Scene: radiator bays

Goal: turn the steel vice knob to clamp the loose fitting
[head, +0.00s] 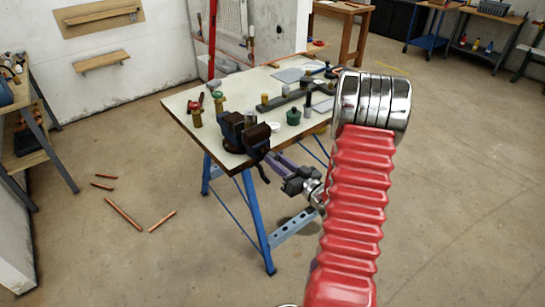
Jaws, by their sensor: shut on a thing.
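The vice (232,131), dark blue with brown jaws, is fixed at the near edge of the workbench (190,94). A dark handle hangs below its front. My gripper (274,160) reaches in from the right, its purple-grey fingers shut at the front of the vice, on the vice knob. The fingers and the small size hide the knob's steel surface. The loose fitting cannot be made out for certain between the jaws. My red ribbed arm fills the right foreground.
Brass valves, one with a red handle (195,115), stand left of the vice. A green pot (294,116) and a white ring (273,126) lie to its right. Copper pipes (122,213) lie on the floor at left. Blue trestle legs (255,215) stand below the bench. Floor at right is clear.

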